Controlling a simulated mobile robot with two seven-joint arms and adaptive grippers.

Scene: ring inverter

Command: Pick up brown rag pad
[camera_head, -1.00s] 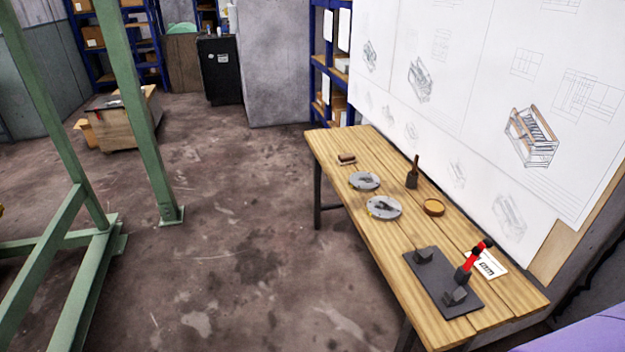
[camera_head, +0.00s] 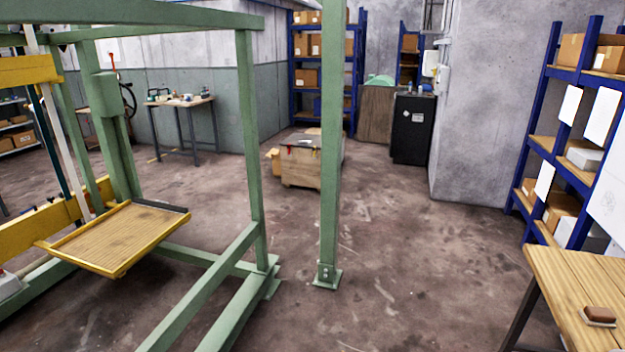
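A small brown block-like pad (camera_head: 600,314) with a pale lower edge lies on the wooden table (camera_head: 560,275) at the lower right. It looks like the brown rag pad, but it is too small to tell its material. Most of the table is cut off by the right and bottom edges of the picture. Neither of my grippers is in view.
A green steel frame (camera_head: 250,150) with a yellow-edged tray (camera_head: 120,270) stands at left. A green post (camera_head: 330,150) rises mid-picture. A wooden crate (camera_head: 302,165) and black cabinet (camera_head: 412,130) stand behind. Blue shelving (camera_head: 545,95) is at right. The floor between post and table is clear.

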